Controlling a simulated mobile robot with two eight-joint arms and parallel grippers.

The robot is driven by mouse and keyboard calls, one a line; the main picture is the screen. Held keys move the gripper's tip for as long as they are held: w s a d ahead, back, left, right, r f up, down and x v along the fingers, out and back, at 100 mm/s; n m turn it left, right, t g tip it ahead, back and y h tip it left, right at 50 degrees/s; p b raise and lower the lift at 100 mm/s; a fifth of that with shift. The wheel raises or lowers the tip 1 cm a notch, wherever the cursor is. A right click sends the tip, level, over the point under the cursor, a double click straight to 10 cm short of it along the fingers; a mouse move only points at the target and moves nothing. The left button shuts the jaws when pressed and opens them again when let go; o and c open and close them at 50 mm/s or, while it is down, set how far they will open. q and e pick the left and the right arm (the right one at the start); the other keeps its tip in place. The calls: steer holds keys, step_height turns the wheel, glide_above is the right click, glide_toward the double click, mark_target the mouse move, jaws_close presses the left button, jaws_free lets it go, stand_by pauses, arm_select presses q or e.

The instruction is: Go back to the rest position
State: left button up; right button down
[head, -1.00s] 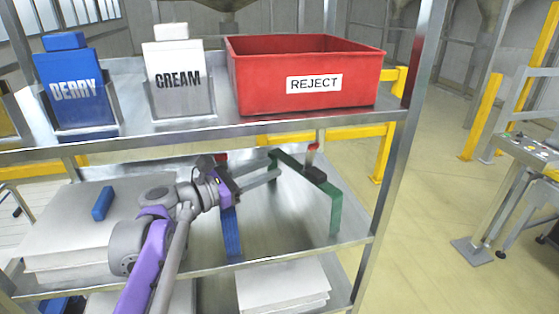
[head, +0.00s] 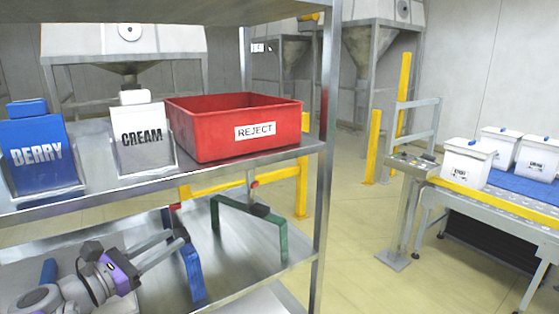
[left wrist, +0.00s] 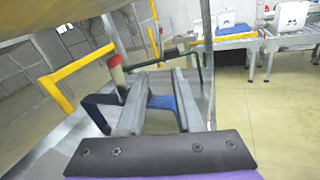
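My left gripper (head: 177,239) is over the middle shelf at the lower left of the head view, fingers pointing right. In the left wrist view my left gripper (left wrist: 159,76) shows its two grey fingers apart with nothing held between them. A blue bracket (head: 192,272) stands on the shelf close to the fingertips; whether they touch I cannot tell. My right gripper is not in view.
The upper shelf (head: 90,197) holds a blue BERRY bin (head: 38,175), a white CREAM bin (head: 142,160) and a red REJECT box (head: 215,138). A metal post (head: 326,150) stands at the shelf's right. Beyond open floor (head: 365,225) is a conveyor (head: 500,200) with white boxes.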

arm_select(q)
steer(key=s+d+f+m+g+y+p, duration=0.1)
steer(key=s+d+f+m+g, duration=0.4)
steer(key=f, duration=0.3)
steer(key=s+d+f+m+g+y, duration=0.2)
steer(key=s+d+f+m, duration=0.4)
steer(key=f, duration=0.3)
steer(key=s+a+f+m+g+y+p, duration=0.1)
steer(key=s+a+f+m+y, duration=0.4)
steer(key=s+f+m, duration=0.7)
steer(key=m+g+y, duration=0.1)
steer(key=m, duration=0.2)
steer(key=shift+s+g, duration=0.2)
steer(key=shift+g, duration=0.1)
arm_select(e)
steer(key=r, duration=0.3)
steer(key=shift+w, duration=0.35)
